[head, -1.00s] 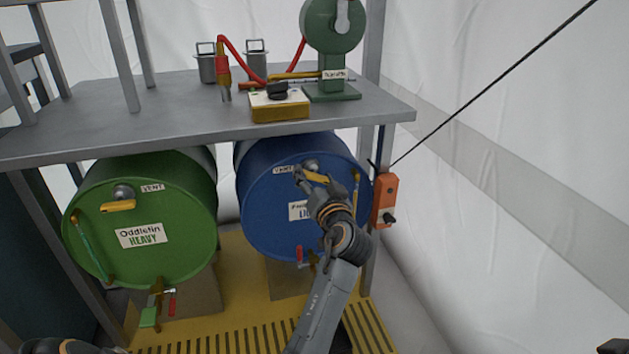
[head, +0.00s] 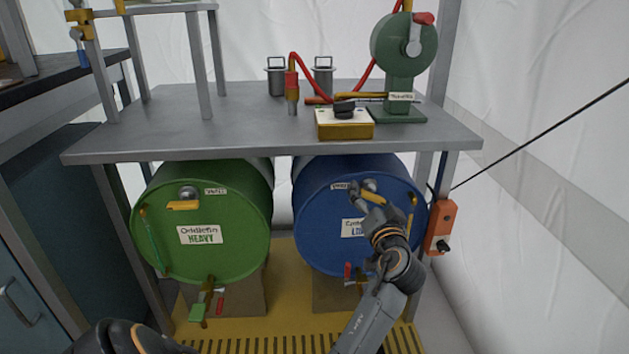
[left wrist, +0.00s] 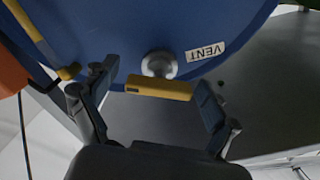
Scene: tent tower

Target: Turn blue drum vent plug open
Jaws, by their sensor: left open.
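The blue drum (head: 325,225) lies on its side under the bench, to the right in the head view. Its vent plug, a round silver boss (left wrist: 159,65) with a yellow lever (left wrist: 160,88), sits near the top of its face beside a VENT label (left wrist: 205,51). My left gripper (left wrist: 156,95) is open, with one finger on each side of the lever. I see gaps between the fingers and the lever ends. In the head view the left gripper (head: 369,196) partly hides the plug. My right gripper is not in view.
A green drum (head: 245,235) with its own yellow vent lever (head: 184,205) lies to the left. The grey bench top (head: 225,125) overhangs both drums. An orange box (head: 440,226) hangs by the right bench leg. Yellow slatted flooring (head: 285,275) lies below.

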